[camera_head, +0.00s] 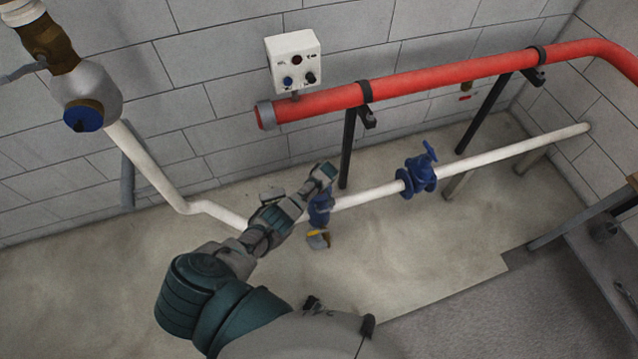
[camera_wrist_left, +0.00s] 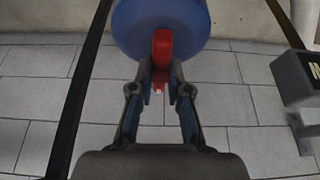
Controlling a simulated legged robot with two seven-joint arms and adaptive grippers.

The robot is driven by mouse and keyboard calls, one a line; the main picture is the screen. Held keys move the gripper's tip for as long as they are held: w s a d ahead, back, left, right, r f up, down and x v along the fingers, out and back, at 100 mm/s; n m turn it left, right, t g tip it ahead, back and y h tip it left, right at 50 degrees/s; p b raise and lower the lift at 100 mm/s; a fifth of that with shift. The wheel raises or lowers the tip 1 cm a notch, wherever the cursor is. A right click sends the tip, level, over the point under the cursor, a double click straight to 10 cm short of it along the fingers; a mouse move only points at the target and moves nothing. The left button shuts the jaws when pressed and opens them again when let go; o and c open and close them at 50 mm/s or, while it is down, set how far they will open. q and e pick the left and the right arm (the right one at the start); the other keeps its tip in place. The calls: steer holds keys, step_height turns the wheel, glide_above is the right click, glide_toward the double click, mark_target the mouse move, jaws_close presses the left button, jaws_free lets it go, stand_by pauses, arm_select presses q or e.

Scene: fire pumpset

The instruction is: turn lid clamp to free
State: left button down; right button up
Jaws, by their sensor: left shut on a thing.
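A red clamp piece (camera_wrist_left: 161,48) stands out in front of a round blue lid (camera_wrist_left: 130,24) in the left wrist view. My left gripper (camera_wrist_left: 160,84) is shut on the lower part of the red piece, with one finger on each side of it. In the head view my arm reaches up and right to a blue fitting (camera_head: 320,209) on the white pipe. The red clamp and the fingertips cannot be made out there. A yellow and grey part shows just below the blue fitting. My right gripper is not in view.
A blue valve (camera_head: 418,176) sits on the white pipe (camera_head: 510,152) to the right. A thick red pipe (camera_head: 430,76) runs above it on dark brackets. A white control box (camera_head: 293,60) hangs on the wall. The floor in front is mostly clear.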

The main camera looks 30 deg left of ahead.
arm_select(q)
steer(key=shift+w+r, duration=0.1)
steer(key=shift+w, duration=0.05)
steer(key=c, duration=1.1)
jaws_free()
steer(key=v, duration=1.2)
steer(key=shift+d, duration=0.15)
